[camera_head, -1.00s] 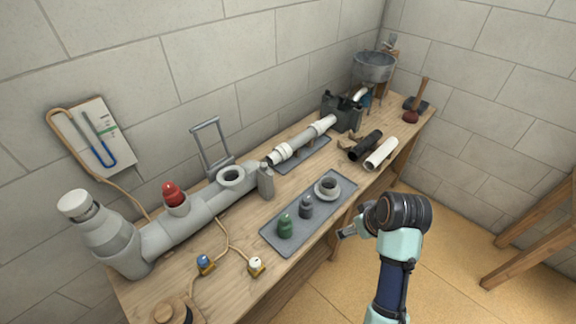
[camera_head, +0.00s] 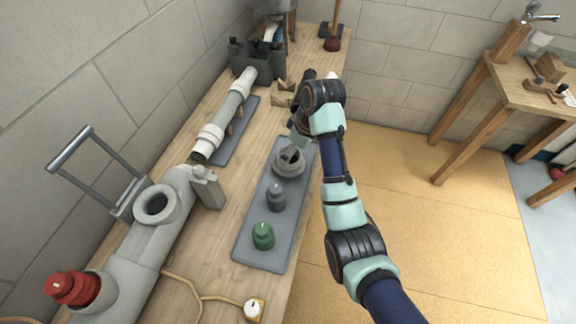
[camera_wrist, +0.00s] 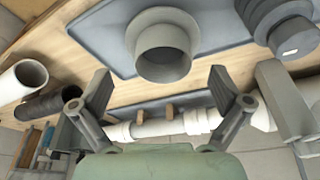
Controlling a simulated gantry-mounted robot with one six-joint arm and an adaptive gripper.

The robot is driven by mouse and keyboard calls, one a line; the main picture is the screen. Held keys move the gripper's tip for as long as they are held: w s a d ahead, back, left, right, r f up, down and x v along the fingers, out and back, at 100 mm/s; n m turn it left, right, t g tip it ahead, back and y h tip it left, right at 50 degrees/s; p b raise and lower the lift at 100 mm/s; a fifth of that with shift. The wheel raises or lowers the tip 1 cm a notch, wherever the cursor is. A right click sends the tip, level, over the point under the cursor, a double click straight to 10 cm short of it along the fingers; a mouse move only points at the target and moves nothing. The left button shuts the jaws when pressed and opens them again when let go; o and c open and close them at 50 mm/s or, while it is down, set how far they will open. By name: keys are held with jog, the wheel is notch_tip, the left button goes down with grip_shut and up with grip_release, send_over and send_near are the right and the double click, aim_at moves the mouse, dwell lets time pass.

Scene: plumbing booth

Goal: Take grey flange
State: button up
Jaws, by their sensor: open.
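The grey flange (camera_head: 288,168), a short round collar on a wide rim, stands on the dark grey mat (camera_head: 245,240) at its far end. It also shows at the top middle of the wrist view (camera_wrist: 163,48). My gripper (camera_head: 291,153) is over the flange and partly hides it in the head view. In the wrist view my gripper (camera_wrist: 160,88) is open, its two fingers wide apart with nothing held. The flange lies just beyond the gap between the fingertips, about centred. I cannot tell the exact height between them.
A dark grey plug (camera_head: 276,197) and a green plug (camera_head: 263,236) stand on the same mat. A large grey pipe (camera_head: 140,245) with a red plug (camera_head: 73,289) lies to the left. A white pipe assembly (camera_head: 228,115) is behind. A black pipe (camera_wrist: 50,104) and a white pipe (camera_wrist: 22,80) lie nearby.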

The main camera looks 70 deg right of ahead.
jog(key=b+x, duration=0.1)
jog(key=x, duration=0.1)
jog(key=w+b+x, duration=0.1)
jog(key=b+x, duration=0.1)
jog(key=x, duration=0.1)
jog(key=shift+a, duration=0.1)
jog(key=shift+r, duration=0.1)
jog(key=shift+c, duration=0.8)
jog(key=c, duration=1.1)
